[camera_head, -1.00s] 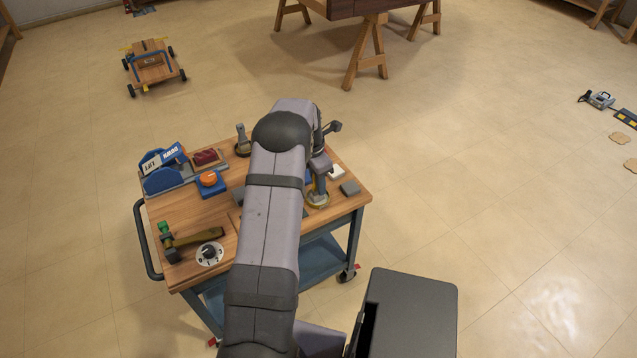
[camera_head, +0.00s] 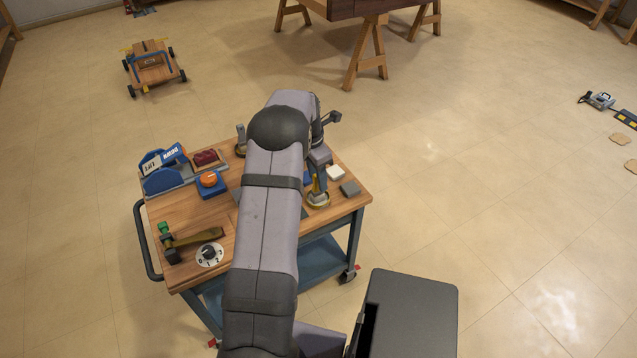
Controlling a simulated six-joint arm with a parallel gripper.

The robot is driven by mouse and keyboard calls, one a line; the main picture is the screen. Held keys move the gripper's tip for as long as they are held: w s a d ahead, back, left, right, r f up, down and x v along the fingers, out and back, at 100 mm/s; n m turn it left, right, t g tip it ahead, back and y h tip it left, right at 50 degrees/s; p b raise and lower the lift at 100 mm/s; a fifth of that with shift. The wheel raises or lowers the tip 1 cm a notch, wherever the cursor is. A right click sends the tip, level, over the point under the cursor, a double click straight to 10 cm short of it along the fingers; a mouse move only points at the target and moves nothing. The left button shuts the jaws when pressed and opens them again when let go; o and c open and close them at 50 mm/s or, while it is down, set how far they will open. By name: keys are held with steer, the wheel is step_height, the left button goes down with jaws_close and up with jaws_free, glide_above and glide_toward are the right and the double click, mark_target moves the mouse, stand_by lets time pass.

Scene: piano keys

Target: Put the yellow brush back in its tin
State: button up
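A small yellow upright piece, which looks like the brush (camera_head: 316,184), stands at the right side of the cart top. Its lower end is at a round, yellow-rimmed holder that looks like the tin (camera_head: 318,204). At this size I cannot tell whether the brush is fully inside it. My gripper (camera_head: 319,166) is just above the yellow piece, pointing down, partly covered by my own arm. I cannot see its fingers clearly, nor whether they touch the brush.
The wooden cart top (camera_head: 200,214) also bears an orange button on a blue box (camera_head: 209,182), a numbered dial (camera_head: 209,255), a blue lever unit (camera_head: 165,171), a white block (camera_head: 336,173) and a grey block (camera_head: 350,189). My arm hides the middle of the top.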

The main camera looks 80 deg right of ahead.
mark_target(313, 188)
steer(key=r, duration=0.8)
steer(key=shift+w+a+r, duration=0.25)
steer(key=shift+w+a, duration=0.15)
steer(key=w+a+r+m+t, duration=0.15)
steer(key=w+a+m, duration=0.25)
steer(key=w+a, duration=2)
steer(key=s+a+f+m, duration=0.1)
steer(key=s+a, duration=0.2)
steer(key=a, duration=0.6)
steer(key=s+a+f+m, duration=0.1)
steer(key=s+a+m, duration=0.1)
steer(key=a, duration=0.8)
steer(key=s+a+f+m+y, duration=0.1)
steer(key=s+a, duration=0.4)
steer(key=a, duration=0.5)
steer(key=shift+m, duration=0.5)
steer(key=shift+a+r+g, duration=0.1)
steer(key=shift+r+g, duration=0.05)
steer(key=shift+g, duration=0.1)
